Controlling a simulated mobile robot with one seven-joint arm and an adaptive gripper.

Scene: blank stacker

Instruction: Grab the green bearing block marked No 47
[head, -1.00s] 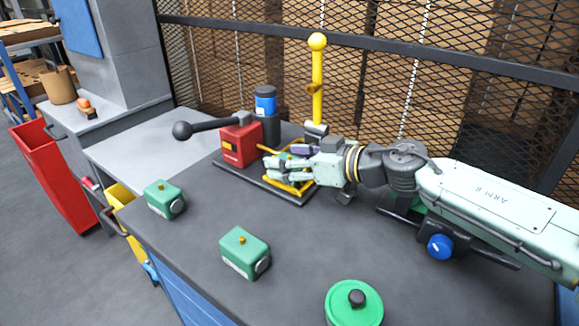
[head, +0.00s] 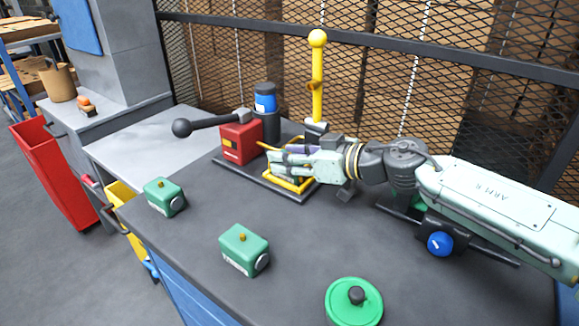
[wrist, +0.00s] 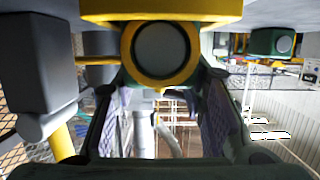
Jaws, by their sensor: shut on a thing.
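My gripper (head: 283,163) is at the yellow frame (head: 290,185) of a fixture on the dark bench. It is shut on a green block, mostly hidden by my fingers in the head view. In the wrist view, a round grey face in a yellow ring (wrist: 162,52), with dark green edges, sits between my fingertips (wrist: 162,85). No number is readable on it. Two more green blocks with yellow knobs stand apart on the bench: one at the left (head: 164,196), one nearer the front (head: 244,250). Their markings are too small to read.
A red box (head: 241,142) with a black-knobbed lever and a yellow post (head: 318,75) stand close by my gripper. A green round lid (head: 354,302) lies at the front. A wire mesh (head: 400,65) closes the back. The bench middle is clear.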

